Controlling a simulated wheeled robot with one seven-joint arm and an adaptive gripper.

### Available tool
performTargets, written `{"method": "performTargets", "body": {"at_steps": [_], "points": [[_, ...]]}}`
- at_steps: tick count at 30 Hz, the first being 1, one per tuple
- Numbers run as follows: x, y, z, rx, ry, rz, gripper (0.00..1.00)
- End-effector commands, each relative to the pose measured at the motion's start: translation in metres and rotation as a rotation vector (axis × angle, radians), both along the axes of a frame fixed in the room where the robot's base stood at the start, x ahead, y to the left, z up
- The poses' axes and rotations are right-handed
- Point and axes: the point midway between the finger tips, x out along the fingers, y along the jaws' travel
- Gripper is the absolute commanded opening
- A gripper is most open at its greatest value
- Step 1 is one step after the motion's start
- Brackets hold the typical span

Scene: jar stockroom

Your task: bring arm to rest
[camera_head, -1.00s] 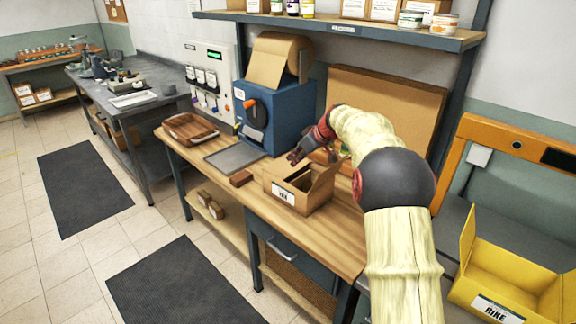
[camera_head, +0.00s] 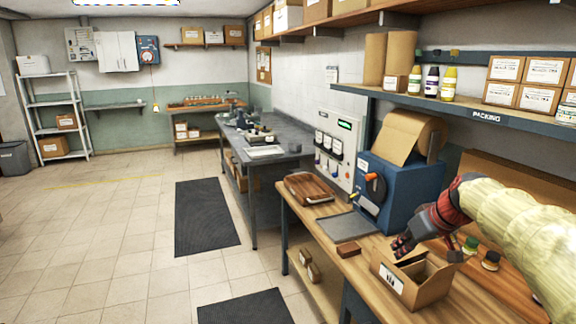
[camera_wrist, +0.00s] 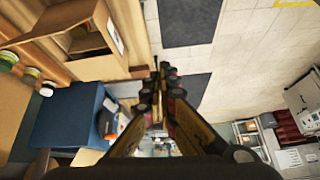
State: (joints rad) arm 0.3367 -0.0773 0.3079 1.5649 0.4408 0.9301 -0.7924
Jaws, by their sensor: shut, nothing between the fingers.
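My gripper (camera_head: 403,246) is shut and empty. In the head view it hangs just above the back edge of an open cardboard box (camera_head: 431,292) on the wooden packing bench (camera_head: 340,275). My arm comes in from the right edge, bent over the bench. In the wrist view the fingers of my gripper (camera_wrist: 160,80) are close together with nothing between them. The cardboard box also shows at upper left in the wrist view (camera_wrist: 95,67).
Small jars (camera_head: 490,260) stand beside the box, partly under my arm. A blue paper dispenser (camera_head: 395,195), a wooden tray (camera_head: 308,188), a grey plate (camera_head: 347,226) and a brown block (camera_head: 348,250) are on the bench. A loaded shelf (camera_head: 480,120) hangs above.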

Motion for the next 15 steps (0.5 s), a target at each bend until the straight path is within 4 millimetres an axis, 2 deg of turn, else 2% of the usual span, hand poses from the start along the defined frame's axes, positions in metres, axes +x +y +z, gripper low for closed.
{"method": "performTargets", "body": {"at_steps": [1,6,11,15], "points": [[-0.027,0.020,0.011,-0.005,0.010,-0.011,0.00],[-0.113,0.067,0.018,-0.018,0.051,-0.076,0.00],[-0.195,0.095,0.011,-0.032,0.072,-0.142,0.00],[-0.260,0.108,-0.008,-0.045,0.076,-0.199,0.00]]}}
